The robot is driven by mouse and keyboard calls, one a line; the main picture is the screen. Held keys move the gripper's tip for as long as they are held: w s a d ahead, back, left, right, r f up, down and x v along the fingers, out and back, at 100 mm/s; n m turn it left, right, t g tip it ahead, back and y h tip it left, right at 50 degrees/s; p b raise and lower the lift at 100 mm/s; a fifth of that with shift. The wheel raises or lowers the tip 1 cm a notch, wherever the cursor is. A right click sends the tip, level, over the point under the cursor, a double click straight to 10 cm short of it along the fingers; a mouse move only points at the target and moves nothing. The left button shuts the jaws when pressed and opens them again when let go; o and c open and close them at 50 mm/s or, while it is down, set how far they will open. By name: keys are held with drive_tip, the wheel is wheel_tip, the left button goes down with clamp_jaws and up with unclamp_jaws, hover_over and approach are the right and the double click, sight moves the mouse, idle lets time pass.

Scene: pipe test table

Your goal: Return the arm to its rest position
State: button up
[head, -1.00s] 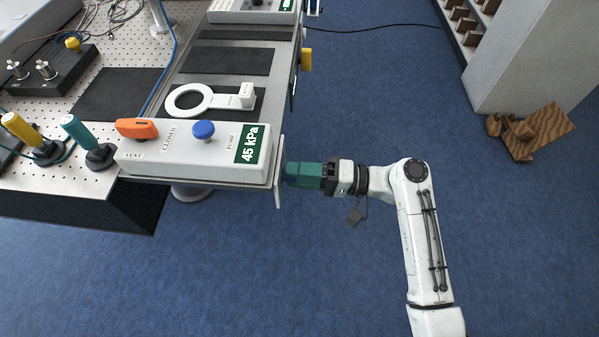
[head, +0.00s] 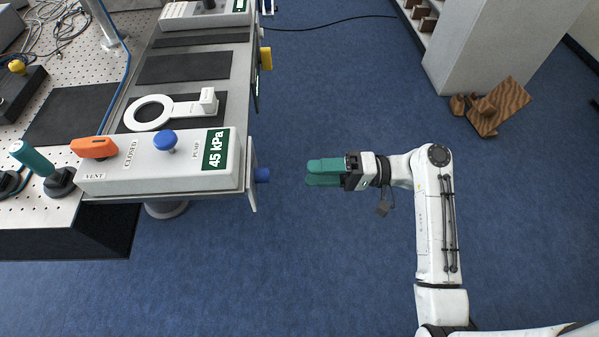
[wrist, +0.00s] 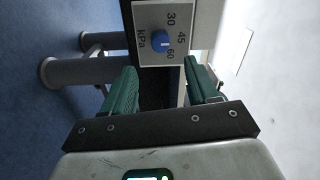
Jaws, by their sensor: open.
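My gripper (head: 309,172) is open and empty, with green fingers, over the blue floor to the right of the bench in the head view. A clear gap separates it from the blue knob (head: 263,175) on the bench's end plate. In the wrist view my gripper (wrist: 162,80) shows its two fingers spread, with the blue knob (wrist: 161,42) beyond and between them. The knob's dial plate (wrist: 147,20) reads 30, 45, 60 and kPa. My arm bends at an elbow to the right of the gripper.
The pump box (head: 160,165) with a 45 kPa label, an orange handle (head: 94,147) and a blue button (head: 165,140) stands on the bench's near end. A white cabinet (head: 480,50) and brown wooden pieces (head: 497,106) are at the upper right. The floor between is clear.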

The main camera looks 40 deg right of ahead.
drive_tip(key=shift+s+d, duration=0.3)
drive_tip(key=shift+d, duration=0.05)
idle(0.4)
drive_tip(key=s+a+f+n+g+h, duration=0.1)
drive_tip(key=s+a+f+g+h, duration=0.3)
drive_tip(key=f, duration=0.4)
drive_tip(key=s+f+n+g+h+p, duration=0.1)
drive_tip(key=s+f+n+g+h, duration=0.2)
drive_tip(key=s+f+g+h, duration=0.3)
drive_tip(key=s+d+r+n+h, duration=0.1)
drive_tip(key=s+d+r+h, duration=0.2)
drive_tip(key=s, duration=0.3)
drive_tip(key=shift+s+r+h, duration=0.25)
drive_tip(key=shift+s+h, duration=0.05)
drive_tip(key=shift+h, duration=0.6)
